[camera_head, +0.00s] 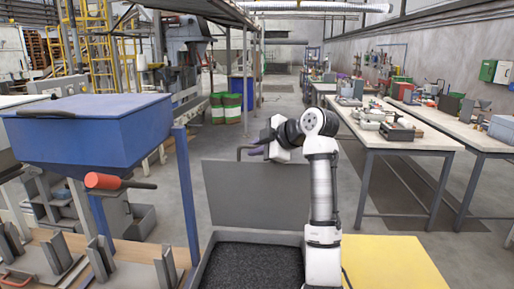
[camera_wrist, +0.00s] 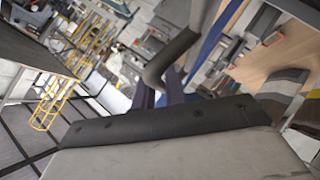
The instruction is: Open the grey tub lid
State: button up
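The grey tub (camera_head: 205,262) is at the bottom middle of the head view, with dark pellets inside. Its flat grey lid (camera_head: 258,195) stands raised, about upright, at the tub's far side, so the tub's mouth is uncovered. A dark bent bar handle (camera_head: 239,152) is at the lid's top edge; it also shows in the wrist view (camera_wrist: 172,58). My gripper (camera_head: 254,151) is at this handle. In the wrist view its purple fingers (camera_wrist: 160,93) lie on either side of the bar's bent end and appear shut on it. The exact contact is partly hidden.
A blue hopper (camera_head: 90,130) with a red-gripped lever (camera_head: 103,181) stands at left, above a wooden bench. A yellow surface (camera_head: 395,262) lies right of the tub. Long worktables (camera_head: 400,138) line the right side. The floor behind the lid is clear.

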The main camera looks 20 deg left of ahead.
jog(key=o, duration=0.4)
jog(key=shift+c, duration=0.2)
jog(key=b+v, duration=0.4)
jog(key=v, duration=0.9)
jog(key=shift+d+r, duration=0.15)
jog(key=shift+d, duration=0.2)
jog(key=shift+s, duration=0.1)
